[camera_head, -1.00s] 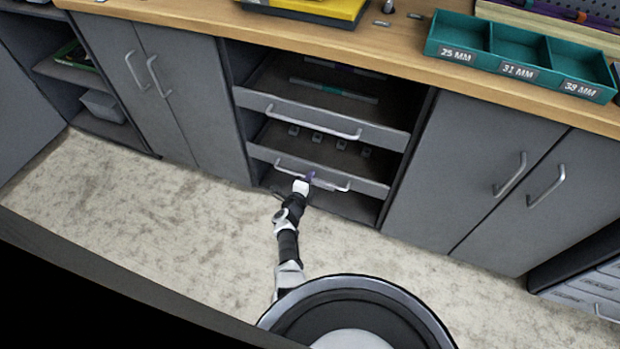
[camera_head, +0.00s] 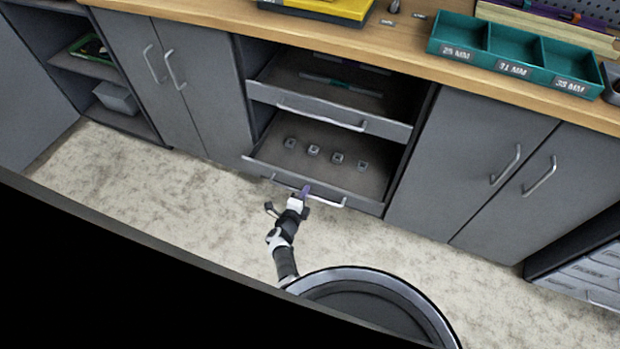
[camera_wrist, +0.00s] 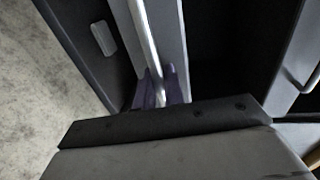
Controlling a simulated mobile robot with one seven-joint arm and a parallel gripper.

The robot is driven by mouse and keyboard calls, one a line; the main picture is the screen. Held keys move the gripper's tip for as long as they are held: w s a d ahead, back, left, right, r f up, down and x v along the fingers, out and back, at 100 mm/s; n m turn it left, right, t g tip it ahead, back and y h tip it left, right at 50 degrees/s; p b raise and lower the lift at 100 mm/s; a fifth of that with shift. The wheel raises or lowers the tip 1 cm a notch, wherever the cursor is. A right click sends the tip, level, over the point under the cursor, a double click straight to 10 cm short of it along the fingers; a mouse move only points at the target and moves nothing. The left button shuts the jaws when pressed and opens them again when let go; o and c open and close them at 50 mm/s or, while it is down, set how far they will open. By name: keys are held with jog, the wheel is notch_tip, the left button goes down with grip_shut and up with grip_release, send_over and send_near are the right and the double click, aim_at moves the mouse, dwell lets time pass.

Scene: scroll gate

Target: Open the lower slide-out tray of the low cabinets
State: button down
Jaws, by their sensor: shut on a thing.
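The lower slide-out tray (camera_head: 310,178) of the low cabinets stands pulled out, with several small grey blocks (camera_head: 313,151) in it. Its silver handle (camera_head: 325,199) runs along the front. My gripper (camera_head: 305,191) is at the left part of this handle, its purple fingers shut on the bar. In the wrist view, the purple fingertips (camera_wrist: 161,88) lie on both sides of the silver handle bar (camera_wrist: 146,38). The upper tray (camera_head: 330,112) is above and holds a few thin items.
Closed cabinet doors (camera_head: 470,150) with bar handles flank the trays on both sides. The wooden worktop (camera_head: 400,45) above carries a teal bin (camera_head: 515,55) with labelled compartments. The speckled floor (camera_head: 150,190) in front is clear apart from my own body.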

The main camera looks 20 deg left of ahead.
jog(key=s+p, duration=0.4)
jog(key=s, duration=0.8)
jog(key=shift+a, duration=0.1)
jog(key=c, duration=1.6)
grip_release()
jog(key=shift+r, duration=0.15)
